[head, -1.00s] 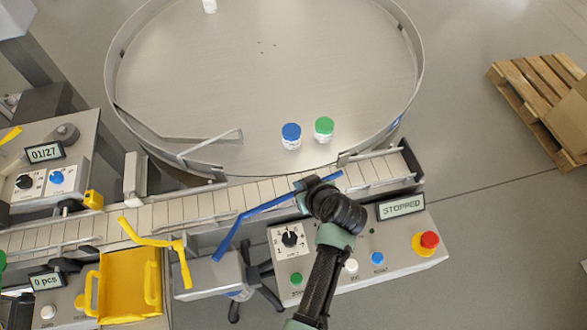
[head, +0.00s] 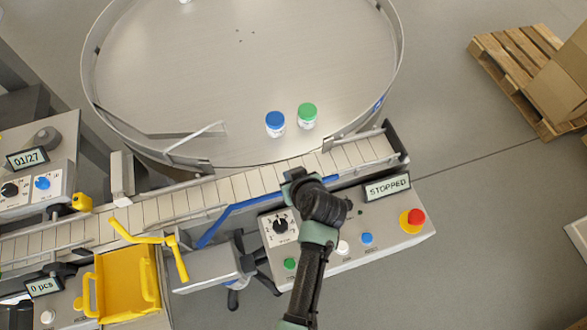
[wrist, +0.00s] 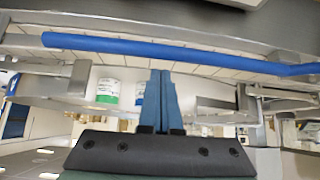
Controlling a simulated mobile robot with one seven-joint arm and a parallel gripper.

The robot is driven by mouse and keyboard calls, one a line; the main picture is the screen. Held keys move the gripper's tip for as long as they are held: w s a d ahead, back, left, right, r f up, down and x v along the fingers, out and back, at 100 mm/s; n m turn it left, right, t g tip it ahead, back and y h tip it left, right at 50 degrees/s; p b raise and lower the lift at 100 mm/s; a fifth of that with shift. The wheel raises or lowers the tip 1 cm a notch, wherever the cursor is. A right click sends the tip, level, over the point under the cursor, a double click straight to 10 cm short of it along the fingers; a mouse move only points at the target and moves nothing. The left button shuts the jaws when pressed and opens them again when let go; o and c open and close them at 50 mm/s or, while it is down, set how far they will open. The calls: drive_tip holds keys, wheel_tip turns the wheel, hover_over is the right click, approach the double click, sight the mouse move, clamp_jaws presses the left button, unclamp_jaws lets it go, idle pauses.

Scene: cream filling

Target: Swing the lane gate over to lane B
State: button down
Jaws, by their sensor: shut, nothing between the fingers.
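A bent blue bar (head: 258,199), which looks like the lane gate, lies along the near edge of the slatted conveyor (head: 240,187). No lane lettering on it is readable. It crosses the top of the wrist view (wrist: 180,48). My gripper (head: 290,174) is over the conveyor near the middle of the bar, and my wrist hides part of the bar. In the wrist view, the fingers (wrist: 161,75) are together and hold nothing. Their tips appear just short of the bar; whether they touch it I cannot tell.
Blue-capped (head: 275,124) and green-capped (head: 307,115) jars stand on the round table (head: 240,80). A control panel (head: 335,235) with a STOPPED display (head: 387,187) and red button (head: 412,218) is under my arm. A yellow crank (head: 150,238) and yellow bin (head: 125,275) are left.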

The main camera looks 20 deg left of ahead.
drive_tip(key=b+v, duration=0.1)
drive_tip(key=v, duration=0.8)
drive_tip(key=shift+w+a+r, duration=0.2)
drive_tip(key=shift+a+r, duration=0.15)
drive_tip(key=shift+r, duration=0.15)
drive_tip(key=shift+w, duration=0.1)
